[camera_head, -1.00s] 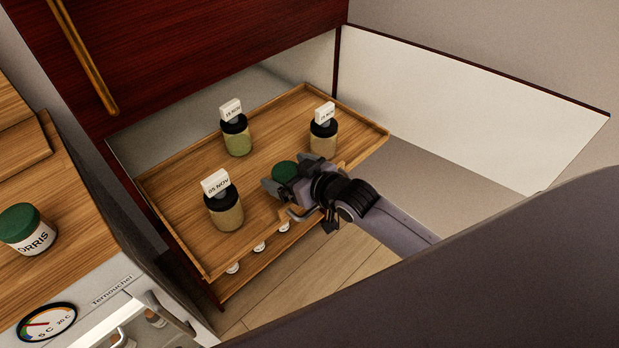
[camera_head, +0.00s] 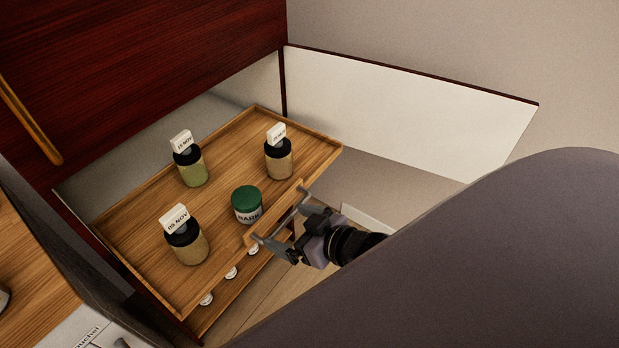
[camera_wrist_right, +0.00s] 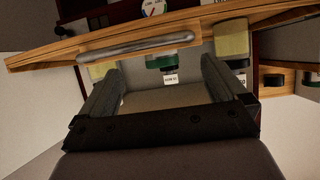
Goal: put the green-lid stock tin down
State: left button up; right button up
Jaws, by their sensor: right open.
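The green-lid stock tin (camera_head: 247,206), with a white label reading BARK, stands upright on the wooden pull-out tray (camera_head: 225,135), near its front edge. My right gripper (camera_head: 282,217) is open and empty, just outside the tray's front edge, to the right of the tin and apart from it. In the right wrist view my two open fingers (camera_wrist_right: 160,65) point toward the tray edge with its grey bar handle (camera_wrist_right: 138,46). A green-lidded container (camera_wrist_right: 166,62) shows beyond them; I cannot tell whether it is the same tin. My left gripper is not in view.
Three black-lidded jars with date tags stand on the tray: front left (camera_head: 187,245), back left (camera_head: 191,168) and back right (camera_head: 278,160). The tray's middle is clear.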

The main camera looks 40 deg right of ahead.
jog(key=s+f+m+g+h, duration=0.1)
jog(key=s+f+g, duration=0.1)
jog(key=s+f, duration=0.8)
jog(key=shift+s+h, duration=0.4)
jog(key=shift+r, duration=0.25)
